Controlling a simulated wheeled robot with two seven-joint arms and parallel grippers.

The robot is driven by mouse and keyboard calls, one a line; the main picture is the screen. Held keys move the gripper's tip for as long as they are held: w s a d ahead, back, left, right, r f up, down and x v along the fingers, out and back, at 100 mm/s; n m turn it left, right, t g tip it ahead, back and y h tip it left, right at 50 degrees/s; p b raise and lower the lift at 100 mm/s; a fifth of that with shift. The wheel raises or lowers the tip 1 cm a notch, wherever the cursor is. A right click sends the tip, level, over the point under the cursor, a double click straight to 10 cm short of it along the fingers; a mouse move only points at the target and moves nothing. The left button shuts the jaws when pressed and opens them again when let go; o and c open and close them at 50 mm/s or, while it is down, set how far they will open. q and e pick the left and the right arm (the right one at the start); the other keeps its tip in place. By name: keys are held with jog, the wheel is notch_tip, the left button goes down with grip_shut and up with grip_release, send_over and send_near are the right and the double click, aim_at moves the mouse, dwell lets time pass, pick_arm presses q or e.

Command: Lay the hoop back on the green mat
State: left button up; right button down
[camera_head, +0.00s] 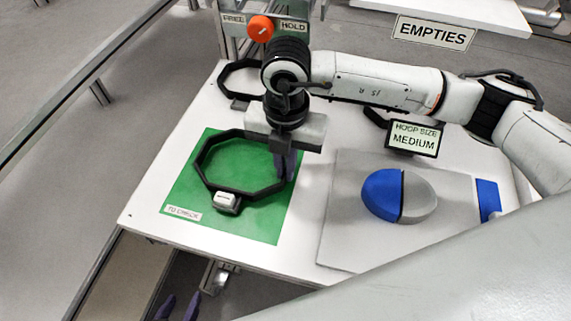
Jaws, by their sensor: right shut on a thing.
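The hoop (204,177) is a black octagonal ring with a pale block-like clasp (227,199) at its front. It lies flat over the green mat (264,225), within the mat's outline; I cannot tell whether it touches the mat or is just above it. My left gripper (178,306) shows only as two purple fingertips at the bottom edge, apart and empty, in front of the table.
A blue and grey helmet shell (383,193) sits on a grey board (340,235) at right. A "HOOP SIZE MEDIUM" display (414,137) stands behind it. Another black ring (228,78) lies at the back, near a FREE/HOLD panel with an orange knob (260,29). An "EMPTIES" sign (432,33) marks a far table.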

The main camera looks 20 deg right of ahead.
jog(key=shift+f+b, duration=0.45)
jog(key=shift+f, duration=0.1)
jog(key=c, duration=1.8)
grip_release()
jog(key=shift+c, duration=0.2)
notch_tip(320, 180, up, 10)
jog(key=shift+r, duration=0.2)
